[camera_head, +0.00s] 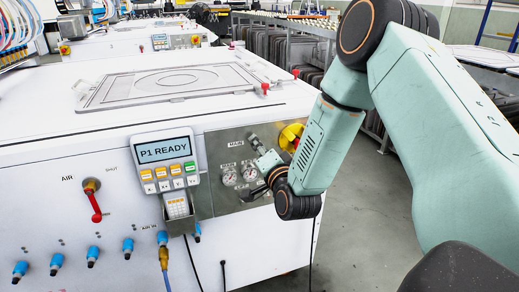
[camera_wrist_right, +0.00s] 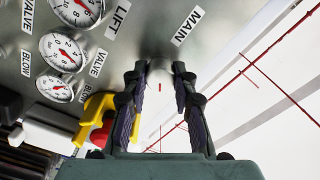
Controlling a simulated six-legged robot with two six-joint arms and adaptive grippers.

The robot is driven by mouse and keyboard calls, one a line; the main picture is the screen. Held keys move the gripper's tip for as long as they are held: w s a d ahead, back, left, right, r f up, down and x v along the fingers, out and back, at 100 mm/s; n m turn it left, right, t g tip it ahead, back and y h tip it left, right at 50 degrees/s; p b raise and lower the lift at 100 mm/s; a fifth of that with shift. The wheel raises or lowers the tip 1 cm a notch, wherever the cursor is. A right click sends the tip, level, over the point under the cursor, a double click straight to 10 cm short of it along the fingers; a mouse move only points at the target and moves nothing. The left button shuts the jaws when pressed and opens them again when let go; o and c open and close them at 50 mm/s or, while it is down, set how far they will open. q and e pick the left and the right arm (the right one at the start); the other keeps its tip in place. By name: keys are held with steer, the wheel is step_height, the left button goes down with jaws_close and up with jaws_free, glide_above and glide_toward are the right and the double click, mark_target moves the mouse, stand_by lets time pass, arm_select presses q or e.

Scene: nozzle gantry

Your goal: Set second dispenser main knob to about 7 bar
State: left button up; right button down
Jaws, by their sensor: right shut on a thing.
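My right gripper (camera_head: 253,168) is at the grey control panel (camera_head: 226,148) on the front of the white dispenser. In the right wrist view its two dark fingers (camera_wrist_right: 159,74) are on either side of a pale round knob (camera_wrist_right: 159,66) by the MAIN label (camera_wrist_right: 187,26). The gripper is shut on this knob. A small red mark shows on the knob's face. In the head view the arm and gripper largely hide the knob. Small round gauges (camera_head: 229,176) sit on the panel left of the gripper. My left gripper is not in view.
A yellow and red switch (camera_head: 291,136) is on the panel right of the gripper; it also shows in the wrist view (camera_wrist_right: 97,118). A P1 READY control box (camera_head: 165,150) hangs left of the panel. Open floor (camera_head: 360,215) lies to the right.

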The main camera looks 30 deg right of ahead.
steer(key=shift+m, duration=0.3)
steer(key=c, duration=1.1)
jaws_free()
steer(key=shift+o, duration=0.2)
steer(key=shift+s, duration=0.1)
steer(key=v, duration=1.2)
